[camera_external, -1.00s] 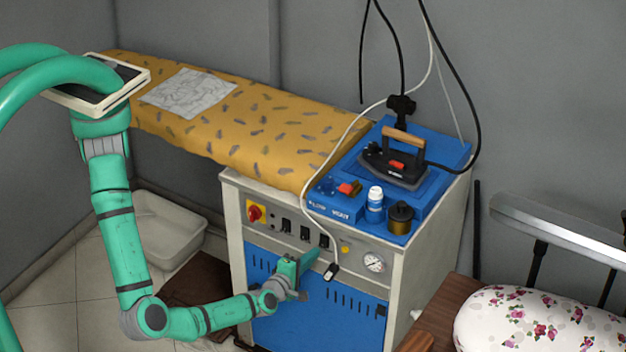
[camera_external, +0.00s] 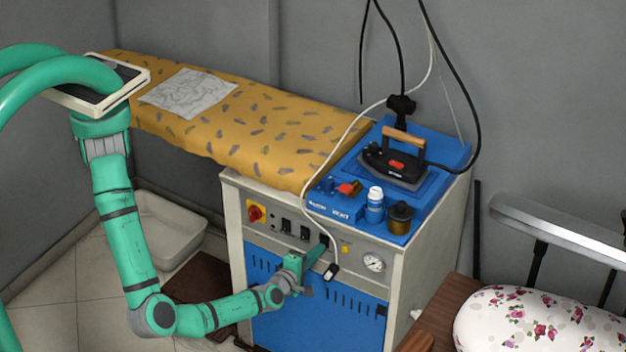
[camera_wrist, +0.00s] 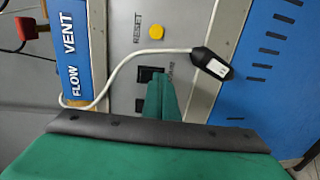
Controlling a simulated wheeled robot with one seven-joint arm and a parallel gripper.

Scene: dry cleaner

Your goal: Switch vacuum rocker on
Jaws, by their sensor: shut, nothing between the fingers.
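The cabinet's front panel carries a row of black rocker switches. The rightmost rocker (camera_external: 324,240), beside the yellow button, also shows in the wrist view (camera_wrist: 146,73). Small lettering next to it is partly covered, so I cannot read for sure whether it is the vacuum rocker. The rocker's on or off position is too small to tell. My gripper (camera_external: 320,252) is shut and empty, its tip at the lower edge of this rocker. In the wrist view the green fingers (camera_wrist: 163,97) cover part of the rocker; I cannot tell whether they touch it.
A white cable with a dark-ended handset (camera_wrist: 212,63) hangs in front of the panel close to my fingertips. The yellow reset button (camera_external: 345,249), pressure gauge (camera_external: 374,262) and red rotary switch (camera_external: 256,213) share the panel. The iron (camera_external: 394,165) stands on top.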

